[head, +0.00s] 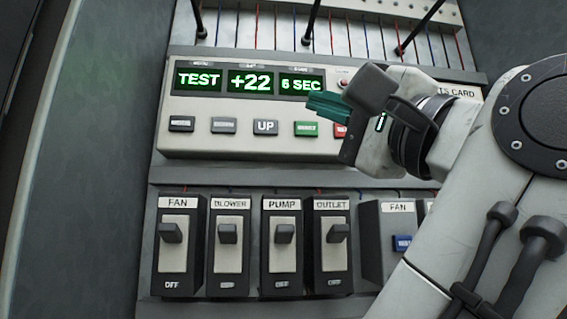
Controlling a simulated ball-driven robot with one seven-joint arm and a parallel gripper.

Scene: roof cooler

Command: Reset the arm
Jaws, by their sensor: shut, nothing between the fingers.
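My arm comes in from the right side of the head view. My gripper (312,104) has teal fingers, shut with nothing between them. It points left, in front of the control panel (170,140), overlapping the right part of the display box near the green button (306,129). I cannot tell whether it touches anything. The arm hides the right part of the panel, including most of a card label (457,93) ending in "CARD".
The display (250,81) reads TEST, +22 and 6 SEC. Below are switches labelled FAN (172,233), BLOWER (229,233), PUMP (284,233) and OUTLET (337,233). A second FAN unit (385,240) has a blue button. Black rods (310,22) stand above the display. Dark wall lies left.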

